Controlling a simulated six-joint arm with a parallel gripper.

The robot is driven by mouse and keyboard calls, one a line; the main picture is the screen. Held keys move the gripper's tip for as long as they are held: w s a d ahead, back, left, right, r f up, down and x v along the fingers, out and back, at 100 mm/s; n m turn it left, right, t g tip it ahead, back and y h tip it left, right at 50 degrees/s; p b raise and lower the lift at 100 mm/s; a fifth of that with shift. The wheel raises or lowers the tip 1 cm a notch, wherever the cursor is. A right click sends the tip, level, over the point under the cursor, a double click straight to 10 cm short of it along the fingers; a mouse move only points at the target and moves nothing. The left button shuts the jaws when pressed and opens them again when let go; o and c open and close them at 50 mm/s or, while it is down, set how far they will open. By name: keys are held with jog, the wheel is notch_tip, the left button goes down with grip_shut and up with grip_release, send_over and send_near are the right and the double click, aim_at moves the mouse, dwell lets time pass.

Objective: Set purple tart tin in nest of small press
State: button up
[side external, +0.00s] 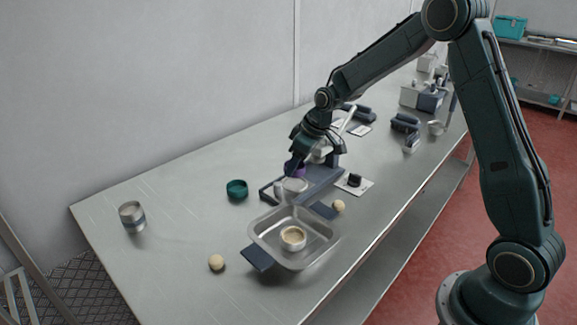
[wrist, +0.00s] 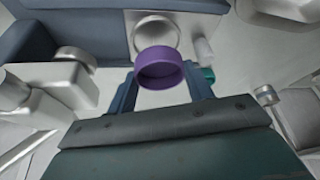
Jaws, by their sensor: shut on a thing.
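The purple tart tin (wrist: 160,72) is held between the two fingers of my gripper (wrist: 158,78) in the wrist view. In the wrist view the nest (wrist: 157,24) shows as a pale ring just beyond the tin. The tin appears above the nest and apart from it, though the exact height is hard to tell. My arm partly hides the press.
A steel tray (side external: 262,226) with a cream-filled tin (side external: 293,238) stands in front of the press. A teal tin (side external: 237,190), a steel tin (side external: 132,216) and dough balls (side external: 216,263) (side external: 339,206) lie around. Other devices (side external: 405,122) stand farther back. The table's left part is mostly free.

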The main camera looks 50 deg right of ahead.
aim_at(296, 173)
jog(key=shift+f, duration=1.2)
jog(key=shift+f, duration=0.75)
dwell(1.4)
jog(key=o, duration=1.1)
jog(key=shift+c, duration=0.2)
jog(key=shift+o, duration=0.5)
jog(key=shift+r, duration=0.1)
jog(key=shift+r, duration=3.45)
